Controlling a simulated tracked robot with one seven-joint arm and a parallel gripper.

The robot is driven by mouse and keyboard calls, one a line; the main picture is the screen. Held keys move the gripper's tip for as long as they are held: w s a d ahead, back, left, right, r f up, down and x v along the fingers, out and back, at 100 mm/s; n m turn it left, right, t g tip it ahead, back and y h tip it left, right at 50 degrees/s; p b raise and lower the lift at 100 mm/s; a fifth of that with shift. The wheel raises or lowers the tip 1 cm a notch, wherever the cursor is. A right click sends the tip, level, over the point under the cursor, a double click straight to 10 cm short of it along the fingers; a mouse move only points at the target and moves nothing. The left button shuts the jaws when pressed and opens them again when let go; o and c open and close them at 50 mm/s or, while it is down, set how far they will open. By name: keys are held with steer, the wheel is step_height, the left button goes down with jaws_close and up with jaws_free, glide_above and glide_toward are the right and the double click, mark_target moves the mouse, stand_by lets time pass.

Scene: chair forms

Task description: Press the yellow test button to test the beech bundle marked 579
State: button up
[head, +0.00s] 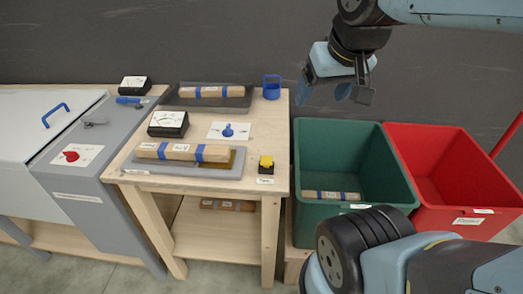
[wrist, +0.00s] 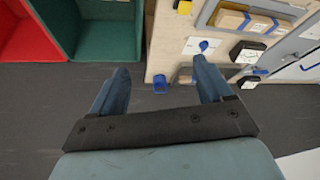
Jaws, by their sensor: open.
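The yellow test button (head: 266,161) sits on a black base at the front right of the wooden table; its edge also shows in the wrist view (wrist: 183,5). A beech bundle (head: 178,152) with blue bands lies on a grey plate (head: 225,171) at the table's front, left of the button; it shows in the wrist view too (wrist: 232,20). Another banded bundle (head: 212,91) lies on a dark tray at the back. Their label numbers are too small to read. My gripper (head: 330,92) is open and empty, raised above and behind the green bin, apart from the button.
A green bin (head: 310,140) holding one bundle (head: 331,195) and a red bin (head: 430,150) stand right of the table. A meter (head: 168,124), a blue knob (head: 228,131) and a blue cup (head: 271,88) stand on the table. Another bundle (head: 228,204) lies on the lower shelf.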

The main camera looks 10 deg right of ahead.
jaws_close()
stand_by(0.7)
stand_by(0.9)
